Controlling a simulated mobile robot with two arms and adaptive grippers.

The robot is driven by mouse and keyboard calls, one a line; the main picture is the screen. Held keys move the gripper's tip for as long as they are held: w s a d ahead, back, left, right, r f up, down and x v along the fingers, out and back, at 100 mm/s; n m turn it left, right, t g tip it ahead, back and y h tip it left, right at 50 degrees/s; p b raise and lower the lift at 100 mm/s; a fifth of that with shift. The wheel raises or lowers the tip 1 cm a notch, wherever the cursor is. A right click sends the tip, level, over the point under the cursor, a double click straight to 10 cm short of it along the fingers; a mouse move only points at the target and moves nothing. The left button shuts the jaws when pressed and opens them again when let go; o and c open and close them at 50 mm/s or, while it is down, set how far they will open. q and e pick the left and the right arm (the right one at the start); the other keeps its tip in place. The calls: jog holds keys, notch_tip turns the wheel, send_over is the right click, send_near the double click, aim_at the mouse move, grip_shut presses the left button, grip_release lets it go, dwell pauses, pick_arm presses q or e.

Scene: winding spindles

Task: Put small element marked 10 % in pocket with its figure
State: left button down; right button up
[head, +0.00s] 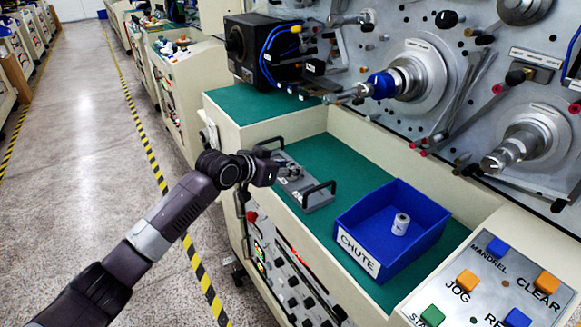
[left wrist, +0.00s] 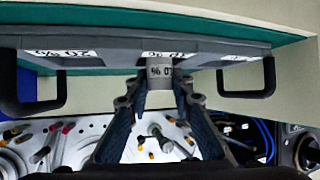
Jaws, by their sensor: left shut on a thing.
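My left gripper (head: 284,171) is over the grey pocket tray (head: 316,200), which has a black handle at each end. In the left wrist view the gripper (left wrist: 158,90) is shut on a small grey cylindrical element (left wrist: 160,74). Its marking is partly visible and ends in "0 %". The held element is in front of the tray's middle label, which seems to read 15 %. The label to its left (left wrist: 62,54) reads 20 %, upside down; the right label (left wrist: 240,58) is unclear. The pocket interiors are hidden. My right gripper is not in view.
A blue bin marked CHUTE (head: 420,250) stands right of the tray and holds one small pale cylinder (head: 400,224). A button panel (head: 490,285) is at the front right. Spindles (head: 410,75) stick out from the wall behind. The green counter (head: 350,165) is clear behind the tray.

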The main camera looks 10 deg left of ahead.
pick_arm(q)
jog(key=c, duration=1.7)
grip_release()
jog(key=shift+r, duration=0.2)
jog(key=b+v, duration=0.1)
jog(key=v, duration=1.1)
jog(key=shift+f, duration=0.1)
